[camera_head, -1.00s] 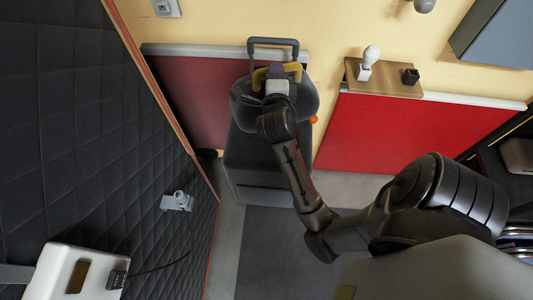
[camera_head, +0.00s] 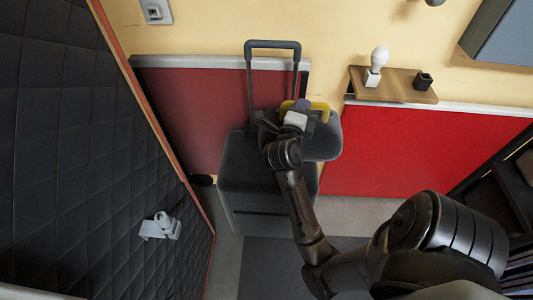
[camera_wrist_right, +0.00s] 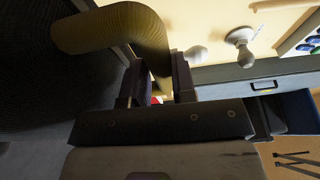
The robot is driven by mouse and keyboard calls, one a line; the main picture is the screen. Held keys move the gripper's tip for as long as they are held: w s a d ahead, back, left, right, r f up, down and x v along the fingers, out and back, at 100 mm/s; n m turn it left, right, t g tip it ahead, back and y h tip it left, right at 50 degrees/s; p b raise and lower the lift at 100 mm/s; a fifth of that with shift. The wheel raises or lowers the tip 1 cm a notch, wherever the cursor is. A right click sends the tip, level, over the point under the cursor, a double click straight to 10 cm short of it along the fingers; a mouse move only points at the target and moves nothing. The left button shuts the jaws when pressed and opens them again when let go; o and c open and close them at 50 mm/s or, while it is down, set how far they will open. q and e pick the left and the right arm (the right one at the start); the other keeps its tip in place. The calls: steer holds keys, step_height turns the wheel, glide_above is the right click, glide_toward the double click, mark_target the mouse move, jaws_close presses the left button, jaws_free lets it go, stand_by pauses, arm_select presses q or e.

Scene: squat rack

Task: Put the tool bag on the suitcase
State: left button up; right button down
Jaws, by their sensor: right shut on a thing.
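The tool bag (camera_head: 324,137) is dark grey with a yellow handle (camera_head: 319,106). My right gripper (camera_head: 300,107) is shut on that handle, and its arm covers part of the bag. In the right wrist view the gripper (camera_wrist_right: 157,82) has the thick yellow handle (camera_wrist_right: 120,32) at its fingers, with the dark bag (camera_wrist_right: 55,90) to the left. The suitcase (camera_head: 243,165) is dark grey and stands upright against the red panel, its pull handle (camera_head: 272,44) raised. The bag overlaps the suitcase's right side in the picture; I cannot tell whether they touch. My left gripper is out of view.
A small wooden shelf (camera_head: 395,92) with a white bulb (camera_head: 378,60) and a small black holder (camera_head: 423,80) is on the wall to the right. A padded dark wall (camera_head: 80,140) bounds the left, with a grey fixture (camera_head: 162,227) on it.

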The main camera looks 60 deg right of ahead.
mark_target(264, 141)
steer(key=w+a+f, duration=0.1)
steer(key=w+a, duration=0.1)
steer(key=w+a+f+b, duration=0.1)
steer(key=w+a+f, duration=0.1)
steer(key=w, duration=0.1)
steer(key=w+a+f+b, duration=0.1)
steer(key=w+a+f, duration=0.1)
steer(key=shift+w+f, duration=0.2)
steer(key=shift+f, duration=0.05)
steer(key=shift+w+a+f, duration=0.25)
steer(key=shift+w+f, duration=0.05)
steer(key=shift+w, duration=0.1)
steer(key=shift+f+b, duration=0.85)
steer(key=shift+f, duration=1.15)
